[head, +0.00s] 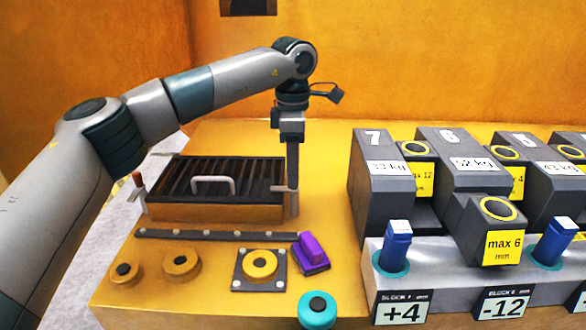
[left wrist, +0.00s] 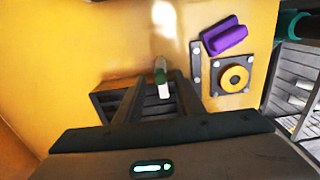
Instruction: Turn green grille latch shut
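The dark barred grille (head: 225,182) with a pale handle lies in an orange frame at the left of the yellow table. In the left wrist view part of the grille (left wrist: 108,102) shows behind the fingers. The green latch (left wrist: 160,72), with a white end, shows between the two fingers in that view. My left gripper (head: 293,208) points down at the grille's right end. It is open, with a gap around the latch; I cannot tell whether a finger touches it. In the head view the gripper hides the green part. My right gripper is not in view.
An orange-tipped latch (head: 137,181) stands at the grille's left end. A purple block (head: 311,253), a yellow ring on a plate (head: 259,265) and a teal ring (head: 317,309) are in front. Large grey numbered castings (head: 383,190) and blue pegs (head: 396,243) crowd the right.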

